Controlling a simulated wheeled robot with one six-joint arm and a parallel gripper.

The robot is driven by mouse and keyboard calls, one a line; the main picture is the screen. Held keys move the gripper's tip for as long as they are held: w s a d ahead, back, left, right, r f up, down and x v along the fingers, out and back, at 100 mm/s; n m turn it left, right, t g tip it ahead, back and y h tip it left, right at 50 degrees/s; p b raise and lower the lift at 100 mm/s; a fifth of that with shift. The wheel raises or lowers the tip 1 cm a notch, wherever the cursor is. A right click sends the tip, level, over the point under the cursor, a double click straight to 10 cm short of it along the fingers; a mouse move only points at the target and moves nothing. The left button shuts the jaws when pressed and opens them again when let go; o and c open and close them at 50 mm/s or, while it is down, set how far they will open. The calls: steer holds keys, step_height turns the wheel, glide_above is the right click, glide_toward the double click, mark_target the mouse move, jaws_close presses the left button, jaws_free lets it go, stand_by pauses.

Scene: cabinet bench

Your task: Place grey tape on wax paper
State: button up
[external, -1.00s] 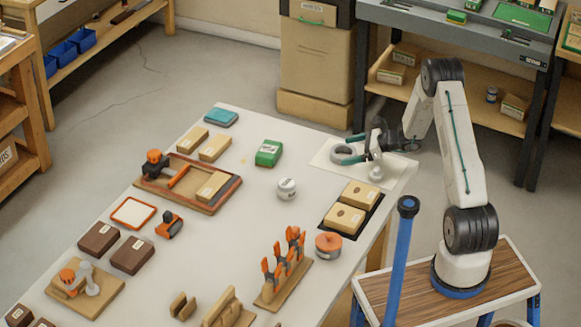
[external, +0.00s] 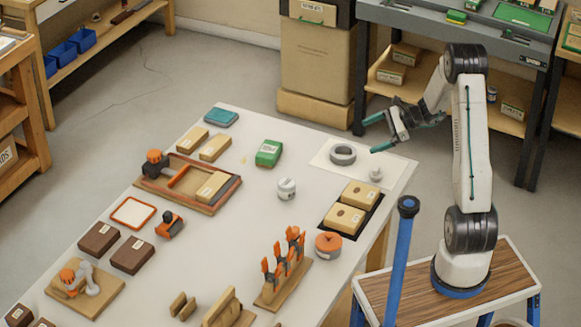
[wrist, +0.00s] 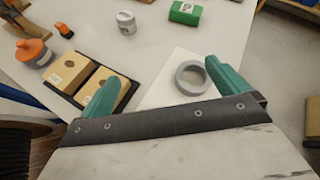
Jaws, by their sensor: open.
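The grey tape (external: 343,154) is a ring lying flat on the white wax paper (external: 325,163) at the far right of the table. In the wrist view the tape (wrist: 193,77) lies on the paper (wrist: 160,92), beyond the fingers and nearer the right one. My gripper (external: 374,134) is open and empty, raised above the paper's right side and apart from the tape. Its two green fingers also show in the wrist view (wrist: 160,85), spread wide with nothing between them. A small pale round object (external: 376,174) stands at the paper's right edge.
Two tan boxes (external: 352,205) sit on a black tray in front of the paper. An orange-topped round container (external: 328,245), a white jar (external: 286,189) and a green box (external: 268,153) stand nearby. The table between jar and paper is clear.

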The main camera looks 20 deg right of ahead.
steer(key=s+a+r+n+g+h, duration=0.2)
steer(key=s+r+n, duration=0.3)
steer(key=s+r, duration=0.3)
steer(key=s+a+r+n+g+h, duration=0.2)
steer(key=s+r+n, duration=0.3)
steer(key=s, duration=0.5)
steer(key=s+d+r+n+t+h, duration=0.1)
steer(key=s+d+n+h, duration=0.3)
steer(key=s, duration=0.6)
steer(key=s+d+r+n+t+h, duration=0.1)
steer(key=s+d+r+n+h, duration=0.1)
steer(key=s, duration=0.8)
steer(key=d+n+h, duration=0.1)
steer(key=n+h, duration=0.1)
steer(key=shift+s+d+n, duration=0.3)
steer(key=shift+d, duration=0.1)
